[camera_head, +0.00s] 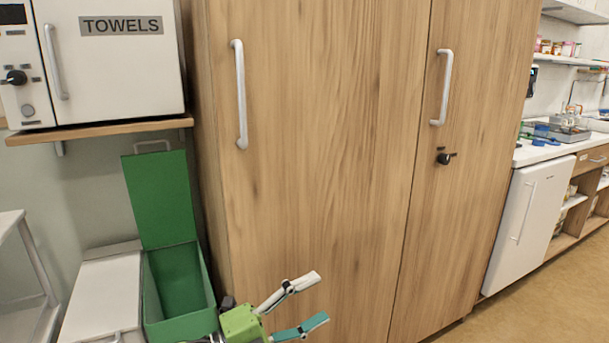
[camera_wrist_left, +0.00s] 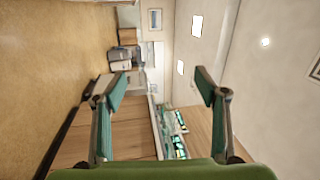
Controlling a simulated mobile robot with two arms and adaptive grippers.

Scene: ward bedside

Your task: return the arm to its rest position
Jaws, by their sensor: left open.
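My left gripper (camera_head: 304,304) is low in the middle of the head view, in front of the wooden wardrobe (camera_head: 325,130). Its two fingers are spread apart with nothing between them. In the left wrist view the gripper (camera_wrist_left: 162,80) also shows open and empty, with the room beyond it. Part of my left arm is cut off by the bottom edge of the head view. My right gripper is not in either view.
Left of the gripper stands an open green bin (camera_head: 180,285) with its lid (camera_head: 160,200) raised. A white TOWELS cabinet (camera_head: 115,70) sits on a shelf (camera_head: 100,131) above. A small white fridge (camera_head: 527,225) and counter are at right. Floor (camera_head: 545,300) is clear at lower right.

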